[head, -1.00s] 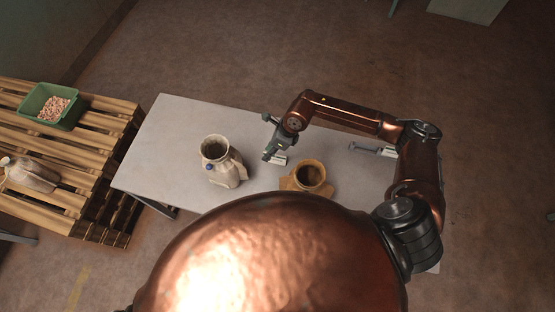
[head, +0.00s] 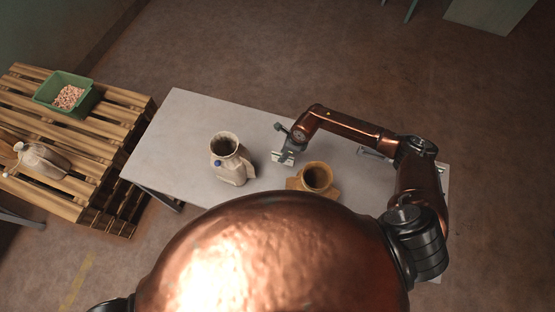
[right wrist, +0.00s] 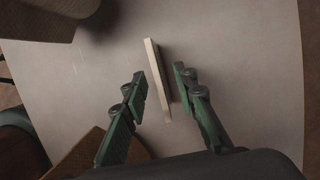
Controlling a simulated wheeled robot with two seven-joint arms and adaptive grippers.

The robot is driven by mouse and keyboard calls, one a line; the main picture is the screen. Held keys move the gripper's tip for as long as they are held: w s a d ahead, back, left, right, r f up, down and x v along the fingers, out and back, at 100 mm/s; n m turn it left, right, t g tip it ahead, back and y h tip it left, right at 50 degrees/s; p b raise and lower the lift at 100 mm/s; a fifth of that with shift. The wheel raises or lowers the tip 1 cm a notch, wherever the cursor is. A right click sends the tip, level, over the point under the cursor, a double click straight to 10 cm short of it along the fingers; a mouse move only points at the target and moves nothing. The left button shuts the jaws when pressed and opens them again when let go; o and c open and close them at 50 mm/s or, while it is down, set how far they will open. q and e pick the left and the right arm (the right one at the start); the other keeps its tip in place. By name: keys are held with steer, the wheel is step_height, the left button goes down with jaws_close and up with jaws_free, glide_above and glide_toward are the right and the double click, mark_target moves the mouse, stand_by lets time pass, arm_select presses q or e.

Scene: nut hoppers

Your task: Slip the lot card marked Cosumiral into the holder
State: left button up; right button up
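A pale thin card (head: 281,159) stands on the table beneath my right gripper (head: 284,147) in the head view. In the right wrist view the card (right wrist: 157,78) is seen edge-on. Its lower end lies between the two green fingers of my right gripper (right wrist: 159,87), which are open with gaps on both sides. Any marking on it is unreadable. A small grey item (head: 372,153) on the right of the table is partly hidden by my arm; I cannot tell whether it is the holder. My left gripper is out of view.
On the grey table (head: 185,125) stand a pale hopper (head: 230,172) with a blue spot and an orange-brown hopper (head: 317,178), on either side of the card. A pallet (head: 112,130) at left carries a green bin (head: 64,95) and a pale sack-like object (head: 43,162).

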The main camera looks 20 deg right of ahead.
steer(key=shift+f, duration=0.2)
stand_by(0.5)
jaws_close()
stand_by(0.3)
